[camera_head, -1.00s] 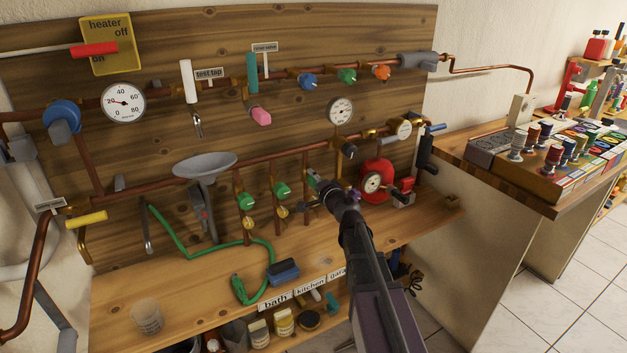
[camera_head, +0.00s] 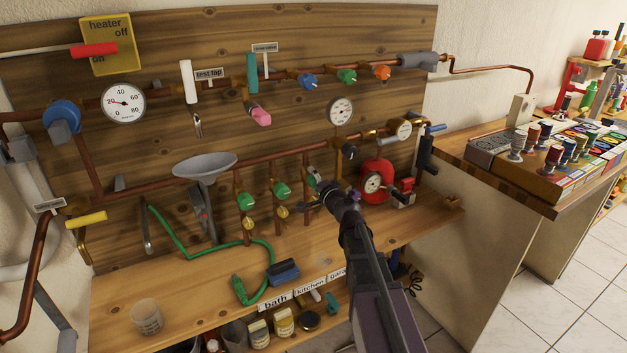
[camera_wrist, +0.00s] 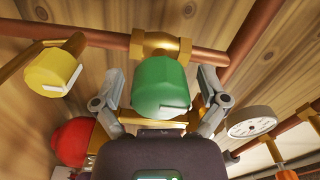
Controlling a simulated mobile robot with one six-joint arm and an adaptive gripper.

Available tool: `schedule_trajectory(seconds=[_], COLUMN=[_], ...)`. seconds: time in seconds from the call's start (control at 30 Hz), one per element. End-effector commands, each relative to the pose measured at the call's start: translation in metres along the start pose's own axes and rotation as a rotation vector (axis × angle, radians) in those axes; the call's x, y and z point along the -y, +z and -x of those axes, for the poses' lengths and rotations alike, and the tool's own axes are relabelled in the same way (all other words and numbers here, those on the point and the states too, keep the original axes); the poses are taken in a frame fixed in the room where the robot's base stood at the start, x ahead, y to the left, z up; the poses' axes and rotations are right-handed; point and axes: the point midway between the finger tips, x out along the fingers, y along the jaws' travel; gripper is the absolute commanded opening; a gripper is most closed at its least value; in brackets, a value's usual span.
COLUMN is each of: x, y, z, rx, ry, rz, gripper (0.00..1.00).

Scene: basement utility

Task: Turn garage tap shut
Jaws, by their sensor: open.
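The garage tap is a green knob on a brass fitting, seen large in the middle of the wrist view (camera_wrist: 160,84). It bears a white pointer mark along its lower edge. My gripper (camera_wrist: 159,92) is open, with one finger on each side of the knob; I cannot tell whether either finger touches it. In the head view my gripper (camera_head: 317,185) is at the rightmost of three taps in a row and hides most of that knob. The kitchen tap (camera_head: 281,190) and bath tap (camera_head: 245,200), also green, stand to its left. Name labels (camera_head: 311,287) sit on the bench edge below.
A red tank (camera_head: 376,173) with a gauge stands close right of my gripper. A black-handled valve (camera_head: 348,151) is just above it. A yellow knob (camera_wrist: 50,72) is near the fingers in the wrist view. A green hose and blue brush (camera_head: 283,272) lie on the bench.

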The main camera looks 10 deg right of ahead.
Motion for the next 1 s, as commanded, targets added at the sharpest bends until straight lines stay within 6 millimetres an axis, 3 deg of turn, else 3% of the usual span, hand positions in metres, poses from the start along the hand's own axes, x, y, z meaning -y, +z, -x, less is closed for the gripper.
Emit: schedule_trajectory(seconds=[0.27, 0.7, 1.0], x=[0.000, 0.000, 0.000], y=[0.001, 0.001, 0.000], z=[0.020, 0.088, 0.116], rx=[-0.001, -0.002, -0.001], ry=[0.000, 0.000, 0.000], rz=[0.000, 0.000, 0.000], gripper=[0.93, 0.93, 0.93])
